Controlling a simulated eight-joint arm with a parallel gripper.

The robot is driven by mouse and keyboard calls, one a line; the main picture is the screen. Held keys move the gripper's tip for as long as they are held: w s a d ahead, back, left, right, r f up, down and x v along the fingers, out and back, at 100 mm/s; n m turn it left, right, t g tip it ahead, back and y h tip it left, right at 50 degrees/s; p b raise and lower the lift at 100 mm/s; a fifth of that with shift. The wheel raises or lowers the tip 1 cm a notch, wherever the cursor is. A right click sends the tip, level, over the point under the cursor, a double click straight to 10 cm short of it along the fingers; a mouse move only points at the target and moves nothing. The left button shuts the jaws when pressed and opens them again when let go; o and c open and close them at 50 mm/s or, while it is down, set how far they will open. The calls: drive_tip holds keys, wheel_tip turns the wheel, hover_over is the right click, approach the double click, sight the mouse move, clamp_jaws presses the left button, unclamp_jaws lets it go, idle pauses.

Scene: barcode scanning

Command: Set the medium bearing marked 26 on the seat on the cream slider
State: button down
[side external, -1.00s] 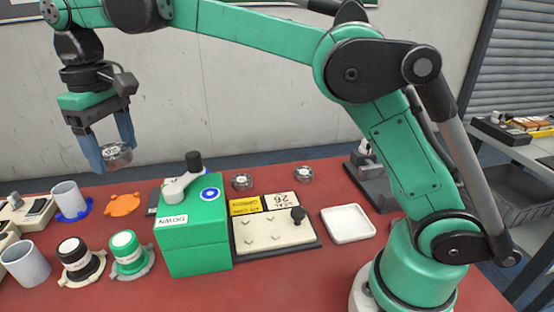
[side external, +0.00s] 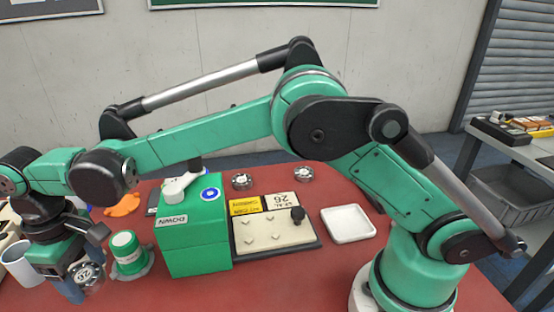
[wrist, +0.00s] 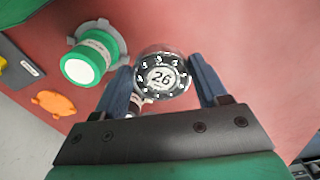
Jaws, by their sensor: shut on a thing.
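The bearing marked 26 (wrist: 162,76) is a round clear and metal disc with its marked face toward the wrist camera. My gripper (wrist: 163,88) is shut on it, with a blue finger on each side. In the side external view my gripper (side external: 84,288) holds the bearing (side external: 87,274) at the lower left, in front of the green-capped cylinder. The cream slider (side external: 265,233) lies on a dark base right of the green box, with a black knob and pale marks on its top. I cannot tell which mark is the seat.
A green box (side external: 196,245) with a lever and a DOWN label stands between my gripper and the slider. Two other bearings (side external: 242,181) (side external: 303,173) lie behind the slider. A green-capped cylinder (side external: 126,252) stands near my gripper. A white tray (side external: 348,224) lies to the right.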

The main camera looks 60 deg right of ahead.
sight(111, 308)
drive_tip(key=shift+f, duration=3.55)
drive_tip(key=shift+f, duration=0.1)
drive_tip(key=shift+c, duration=0.2)
unclamp_jaws()
